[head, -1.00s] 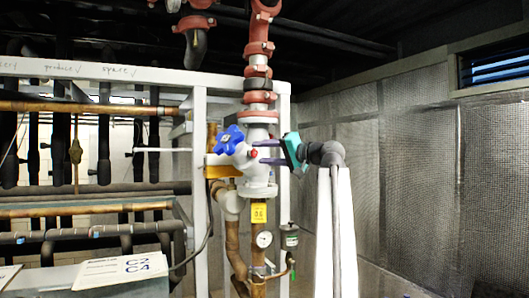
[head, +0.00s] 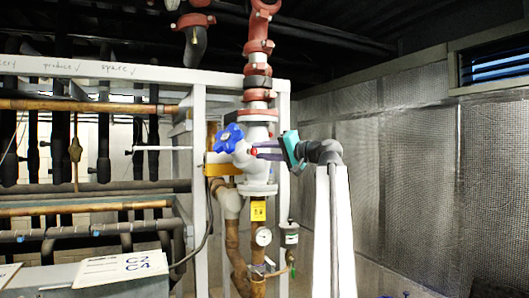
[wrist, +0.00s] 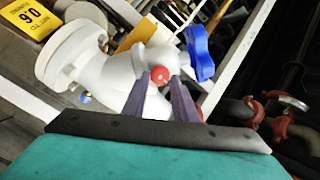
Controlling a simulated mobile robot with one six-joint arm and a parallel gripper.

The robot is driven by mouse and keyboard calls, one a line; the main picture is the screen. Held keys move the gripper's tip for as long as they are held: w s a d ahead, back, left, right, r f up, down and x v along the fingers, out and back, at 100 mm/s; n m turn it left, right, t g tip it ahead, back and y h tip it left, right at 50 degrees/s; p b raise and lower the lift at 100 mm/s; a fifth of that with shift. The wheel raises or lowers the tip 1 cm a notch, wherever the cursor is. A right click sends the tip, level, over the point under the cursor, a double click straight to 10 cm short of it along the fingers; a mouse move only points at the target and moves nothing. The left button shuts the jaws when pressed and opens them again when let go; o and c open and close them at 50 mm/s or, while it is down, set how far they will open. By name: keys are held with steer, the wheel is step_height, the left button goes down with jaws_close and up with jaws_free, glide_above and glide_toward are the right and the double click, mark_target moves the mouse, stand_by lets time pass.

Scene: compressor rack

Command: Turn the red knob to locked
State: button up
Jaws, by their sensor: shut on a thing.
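The small red knob (head: 254,152) sits on the side of a white valve body, right of a blue handwheel. It also shows in the wrist view (wrist: 160,76), with its round red face between my fingertips. My gripper (head: 258,150), with purple fingers on a teal body, reaches in from the right. In the wrist view my gripper (wrist: 161,80) is shut on the knob, one finger on each side. I cannot read any locked marking, and the knob's turn angle is not clear.
The blue handwheel (head: 230,138) is close left of the knob; it also shows in the wrist view (wrist: 199,54). A white frame post (head: 199,170), red pipe (head: 257,60) and pressure gauge (head: 264,236) are nearby. Open space lies to the right, before the mesh wall (head: 420,180).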

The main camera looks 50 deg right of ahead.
steer(key=shift+a+f, duration=0.1)
steer(key=m+p, duration=0.2)
steer(key=m, duration=0.2)
steer(key=shift+a+p, duration=0.1)
steer(key=shift+p, duration=0.3)
steer(key=m+p, duration=0.3)
steer(key=m, duration=0.1)
steer(key=shift+m, duration=0.4)
steer(key=m+p, duration=0.4)
steer(key=shift+m, duration=0.3)
steer(key=m+p, duration=0.3)
steer(key=m, duration=0.1)
steer(key=shift+f+p, duration=0.1)
steer(key=shift+p, duration=0.2)
steer(key=o, duration=1.1)
steer(key=shift+c, duration=0.2)
